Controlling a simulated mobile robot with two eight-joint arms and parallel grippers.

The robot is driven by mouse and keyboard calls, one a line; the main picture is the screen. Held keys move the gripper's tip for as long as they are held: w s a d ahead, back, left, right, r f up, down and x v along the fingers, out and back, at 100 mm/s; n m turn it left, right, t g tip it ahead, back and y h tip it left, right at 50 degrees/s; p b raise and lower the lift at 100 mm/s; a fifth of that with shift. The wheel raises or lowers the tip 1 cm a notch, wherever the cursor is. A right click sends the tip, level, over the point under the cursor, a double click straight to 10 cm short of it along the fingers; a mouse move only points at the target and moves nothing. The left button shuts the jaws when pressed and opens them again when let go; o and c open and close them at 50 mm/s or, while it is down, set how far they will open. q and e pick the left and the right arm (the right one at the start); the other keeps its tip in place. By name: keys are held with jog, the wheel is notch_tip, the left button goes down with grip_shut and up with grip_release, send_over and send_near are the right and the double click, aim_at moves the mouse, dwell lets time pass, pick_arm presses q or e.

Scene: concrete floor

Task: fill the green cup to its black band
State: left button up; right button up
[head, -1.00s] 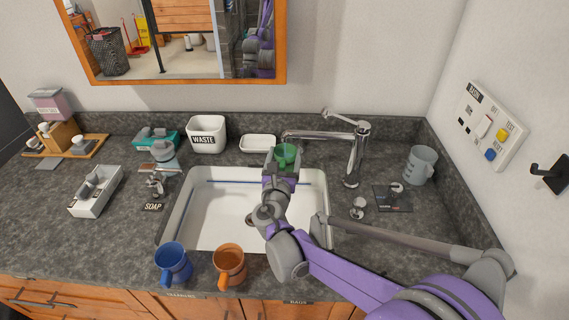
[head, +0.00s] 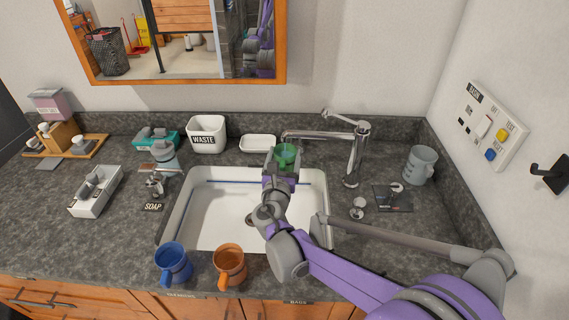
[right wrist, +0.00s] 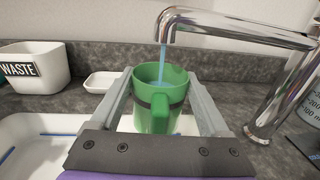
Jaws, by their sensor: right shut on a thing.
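The green cup (right wrist: 158,100) is upright under the spout in the right wrist view, with a dark band around its side. My right gripper (head: 284,160) is shut on it, with one finger on each side. The cup also shows in the head view (head: 285,152) above the back of the basin. A blue stream of water (right wrist: 163,62) runs from the chrome faucet (right wrist: 240,28) into the cup. The water level inside the cup is hard to tell. The faucet's lever (head: 340,117) shows at the top in the head view. My left gripper is not in view.
The white basin (head: 215,235) lies below the cup. A blue mug (head: 172,262) and an orange mug (head: 229,262) stand at the front edge. A grey measuring jug (head: 420,165) stands at the right, and a white waste bin (head: 207,134) at the back left.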

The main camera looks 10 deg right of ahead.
aim_at(292, 159)
jog(key=shift+s+d, duration=0.1)
jog(key=shift+s, duration=3.45)
jog(key=shift+r, duration=0.1)
jog(key=s+r+p, duration=0.2)
jog(key=s+r, duration=0.1)
jog(key=s, duration=0.4)
jog(key=shift+p, duration=0.35)
jog(key=shift+w+f, duration=0.1)
